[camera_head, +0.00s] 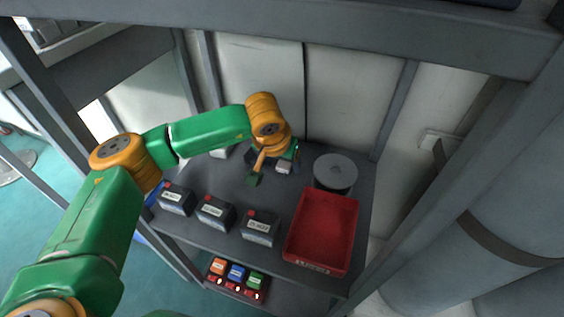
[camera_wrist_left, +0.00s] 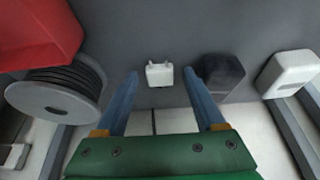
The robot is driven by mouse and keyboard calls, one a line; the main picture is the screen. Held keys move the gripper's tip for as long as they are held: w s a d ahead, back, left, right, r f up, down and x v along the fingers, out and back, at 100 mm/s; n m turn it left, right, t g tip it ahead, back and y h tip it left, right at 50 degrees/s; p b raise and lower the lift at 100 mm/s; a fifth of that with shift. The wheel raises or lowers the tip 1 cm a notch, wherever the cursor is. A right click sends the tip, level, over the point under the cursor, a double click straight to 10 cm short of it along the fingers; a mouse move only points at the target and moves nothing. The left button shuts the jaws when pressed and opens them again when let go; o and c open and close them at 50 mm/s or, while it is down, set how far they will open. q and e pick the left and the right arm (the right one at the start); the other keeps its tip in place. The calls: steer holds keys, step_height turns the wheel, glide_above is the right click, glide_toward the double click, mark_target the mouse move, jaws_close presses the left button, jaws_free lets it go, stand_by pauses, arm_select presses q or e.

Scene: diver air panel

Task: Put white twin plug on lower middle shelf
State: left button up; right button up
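The white twin plug (camera_wrist_left: 160,74) lies on the dark grey upper shelf (camera_head: 230,180), its two prongs showing in the left wrist view. It also shows as a small white block in the head view (camera_head: 283,168). My left gripper (camera_wrist_left: 162,80) is open, with one blue finger on each side of the plug and gaps on both sides. In the head view my left gripper (camera_head: 286,158) is at the rear of this shelf, partly hidden by my wrist. A lower shelf (camera_head: 285,297) shows below the front edge. My right gripper is out of view.
Labelled dark boxes (camera_head: 214,212) line the front edge. A red tray (camera_head: 320,232) and a grey reel (camera_head: 335,172) stand at right. Coloured units (camera_head: 237,272) occupy the lower shelf. Frame posts surround it.

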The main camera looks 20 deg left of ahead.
arm_select(q)
steer(key=shift+r, duration=0.45)
steer(key=p+v, duration=0.3)
steer(key=v, duration=0.8)
steer(key=shift+s+r, duration=0.15)
steer(key=shift+r, duration=0.1)
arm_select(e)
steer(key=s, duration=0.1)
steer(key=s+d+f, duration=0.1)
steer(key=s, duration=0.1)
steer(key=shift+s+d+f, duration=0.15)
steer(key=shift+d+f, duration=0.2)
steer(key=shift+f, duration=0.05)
